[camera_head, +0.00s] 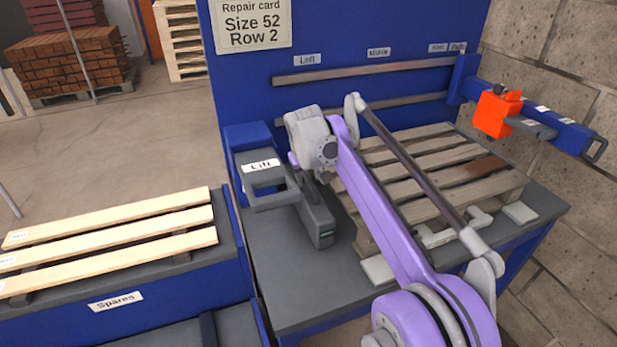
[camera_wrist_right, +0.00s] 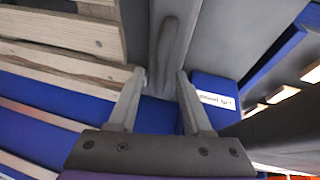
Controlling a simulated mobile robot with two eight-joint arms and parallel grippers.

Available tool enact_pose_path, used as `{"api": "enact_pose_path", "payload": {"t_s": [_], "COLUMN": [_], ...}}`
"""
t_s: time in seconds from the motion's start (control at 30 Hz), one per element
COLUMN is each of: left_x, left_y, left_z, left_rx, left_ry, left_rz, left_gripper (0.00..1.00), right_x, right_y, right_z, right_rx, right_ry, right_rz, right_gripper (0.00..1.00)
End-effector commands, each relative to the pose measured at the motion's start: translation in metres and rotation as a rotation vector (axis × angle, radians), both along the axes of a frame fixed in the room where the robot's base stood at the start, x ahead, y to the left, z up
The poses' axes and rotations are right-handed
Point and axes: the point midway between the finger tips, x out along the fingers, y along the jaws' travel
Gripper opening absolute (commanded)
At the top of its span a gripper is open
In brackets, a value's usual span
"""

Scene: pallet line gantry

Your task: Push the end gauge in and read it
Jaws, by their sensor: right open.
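What looks like the end gauge is an orange block (camera_head: 497,113) with a grey pointer (camera_head: 533,129) on a blue bar (camera_head: 570,137) at the right end of the blue frame. The bar carries small white tags and a dark end handle; no reading is legible. My right arm reaches across the pallet, away from the gauge, with its wrist beside the grey unit labelled Lift (camera_head: 253,195). In the right wrist view my right gripper (camera_wrist_right: 158,82) has its fingers apart, with a grey ridge beyond them. The fingertips are unclear in the head view. My left gripper is out of view.
A wooden pallet (camera_head: 478,187) lies on the grey bench (camera_head: 275,285), partly hidden by my arm. A spares rack (camera_head: 235,266) with pale boards stands at left. A repair card (camera_head: 250,24) reads Size 52, Row 2. A block wall (camera_head: 595,95) stands behind the gauge bar.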

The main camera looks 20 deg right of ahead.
Motion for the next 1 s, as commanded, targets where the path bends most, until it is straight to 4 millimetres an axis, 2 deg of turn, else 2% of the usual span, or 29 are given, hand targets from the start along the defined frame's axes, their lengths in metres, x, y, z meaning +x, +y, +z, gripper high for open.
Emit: {"api": "enact_pose_path", "payload": {"t_s": [0.07, 0.1, 0.37, 1.0], "left_x": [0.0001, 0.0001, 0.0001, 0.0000], "left_y": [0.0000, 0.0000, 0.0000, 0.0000], "left_z": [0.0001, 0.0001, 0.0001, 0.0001], "left_rx": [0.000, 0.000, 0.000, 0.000], "left_ry": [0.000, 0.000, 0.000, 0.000], "left_rz": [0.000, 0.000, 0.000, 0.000], "left_gripper": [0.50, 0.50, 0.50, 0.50], "right_x": [-0.0001, 0.0000, -0.0001, -0.0001], "right_y": [0.0000, 0.0001, 0.0002, 0.0003], "right_z": [0.0002, 0.0003, 0.0004, 0.0005], "right_rx": [0.000, 0.000, 0.000, 0.000], "right_ry": [0.000, 0.000, 0.000, 0.000], "right_rz": [0.000, 0.000, 0.000, 0.000], "right_gripper": [0.50, 0.46, 0.00, 0.00]}}
